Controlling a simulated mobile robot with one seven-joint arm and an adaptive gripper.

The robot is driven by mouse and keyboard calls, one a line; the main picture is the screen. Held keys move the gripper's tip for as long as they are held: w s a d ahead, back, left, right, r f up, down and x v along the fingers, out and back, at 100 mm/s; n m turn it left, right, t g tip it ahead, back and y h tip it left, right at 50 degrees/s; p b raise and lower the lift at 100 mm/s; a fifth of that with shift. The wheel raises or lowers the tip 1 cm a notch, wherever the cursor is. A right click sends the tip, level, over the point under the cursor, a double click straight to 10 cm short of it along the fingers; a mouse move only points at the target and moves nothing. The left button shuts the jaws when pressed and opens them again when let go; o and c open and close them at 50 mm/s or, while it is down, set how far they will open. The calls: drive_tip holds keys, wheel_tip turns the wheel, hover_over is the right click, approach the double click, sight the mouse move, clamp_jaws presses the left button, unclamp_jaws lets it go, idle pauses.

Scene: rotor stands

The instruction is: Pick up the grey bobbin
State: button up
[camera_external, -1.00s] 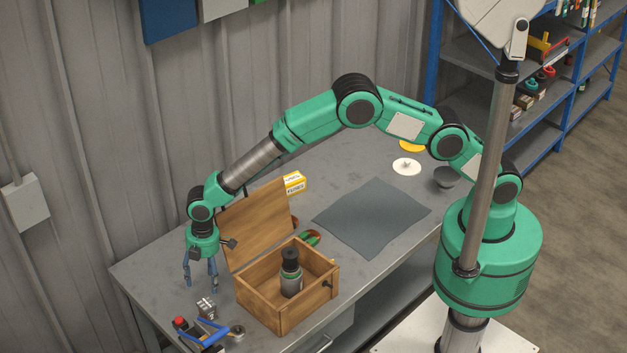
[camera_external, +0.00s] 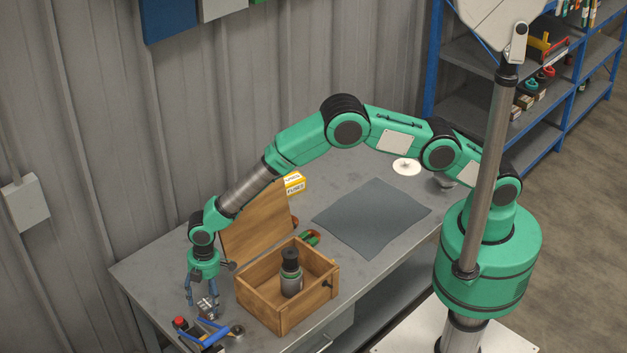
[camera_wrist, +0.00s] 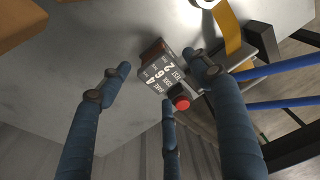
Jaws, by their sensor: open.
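A small grey round piece (camera_external: 237,331) that looks like the grey bobbin lies near the table's front left edge, right of a blue handle. A pale round edge (camera_wrist: 205,3) at the top of the wrist view may be the same piece; I cannot tell. My gripper (camera_external: 201,298) points down, its blue fingers spread and empty, left of the bobbin and above the table. In the wrist view the open fingers (camera_wrist: 160,78) surround the sight of a small grey block with printed figures (camera_wrist: 160,68). That block (camera_external: 207,311) is just below the fingers.
An open wooden box (camera_external: 267,312) holding a dark-capped bottle (camera_external: 290,272) stands right of my gripper, its lid (camera_external: 252,222) raised. A blue-handled item (camera_external: 213,334) and a red button (camera_external: 180,322) are close by. A dark mat (camera_external: 372,217) lies clear farther right.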

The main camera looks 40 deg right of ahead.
sight(206, 302)
drive_tip(key=shift+f, duration=0.1)
drive_tip(key=shift+s+a+f+b, duration=0.1)
drive_tip(key=shift+a+f+b, duration=0.1)
drive_tip(key=shift+f, duration=1.05)
drive_tip(key=shift+a+f+b, duration=0.1)
drive_tip(key=shift+f+b, duration=0.1)
drive_tip(key=shift+f, duration=1.05)
drive_tip(key=shift+d, duration=0.1)
clamp_jaws()
